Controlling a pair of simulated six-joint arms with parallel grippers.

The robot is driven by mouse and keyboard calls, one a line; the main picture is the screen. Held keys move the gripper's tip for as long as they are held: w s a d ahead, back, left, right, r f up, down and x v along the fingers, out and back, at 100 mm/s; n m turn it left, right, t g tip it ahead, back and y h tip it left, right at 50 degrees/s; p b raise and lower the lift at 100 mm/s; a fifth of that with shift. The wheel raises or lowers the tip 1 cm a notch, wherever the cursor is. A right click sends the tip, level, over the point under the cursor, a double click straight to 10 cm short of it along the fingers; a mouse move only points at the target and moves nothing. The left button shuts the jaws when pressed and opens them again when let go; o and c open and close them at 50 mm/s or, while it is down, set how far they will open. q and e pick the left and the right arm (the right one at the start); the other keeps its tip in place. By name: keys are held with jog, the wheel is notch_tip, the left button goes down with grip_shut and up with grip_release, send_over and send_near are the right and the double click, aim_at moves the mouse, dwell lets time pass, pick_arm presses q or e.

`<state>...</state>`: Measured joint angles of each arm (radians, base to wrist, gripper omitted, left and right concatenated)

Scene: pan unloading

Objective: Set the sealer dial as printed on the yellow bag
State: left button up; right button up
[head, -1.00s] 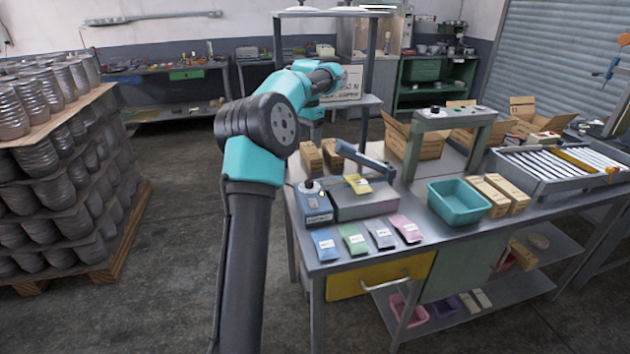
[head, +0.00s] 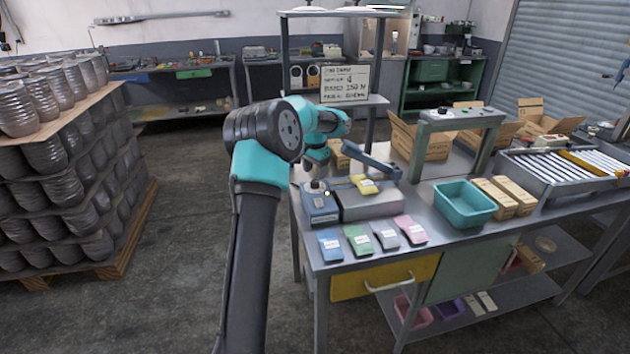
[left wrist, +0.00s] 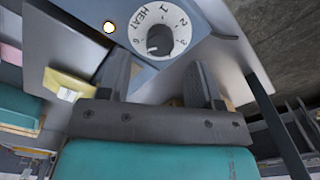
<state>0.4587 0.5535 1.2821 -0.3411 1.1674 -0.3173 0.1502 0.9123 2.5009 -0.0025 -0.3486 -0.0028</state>
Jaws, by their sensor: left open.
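The sealer (head: 372,207) stands on the bench with its dial (head: 317,186) on the blue box at its left end. In the left wrist view the dial's dark knob (left wrist: 159,39) sits on a white disc marked HEAT with numbers; I cannot tell its setting. The yellow bag (head: 365,185) lies on the sealer, and also shows in the left wrist view (left wrist: 68,86); its print is too small to read. My left gripper (head: 316,168) is open just above the dial. In the left wrist view its fingers (left wrist: 157,70) point toward the knob, apart from it.
Blue, green, grey and pink bags (head: 385,236) lie along the bench front. The sealer's raised arm (head: 370,161) is close right of my gripper. A teal bin (head: 465,203) and small cartons stand right. A handwritten board (head: 344,85) is behind.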

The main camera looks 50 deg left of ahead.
aim_at(315, 181)
pick_arm(q)
jog(key=shift+f, duration=2.1)
jog(key=c, duration=0.9)
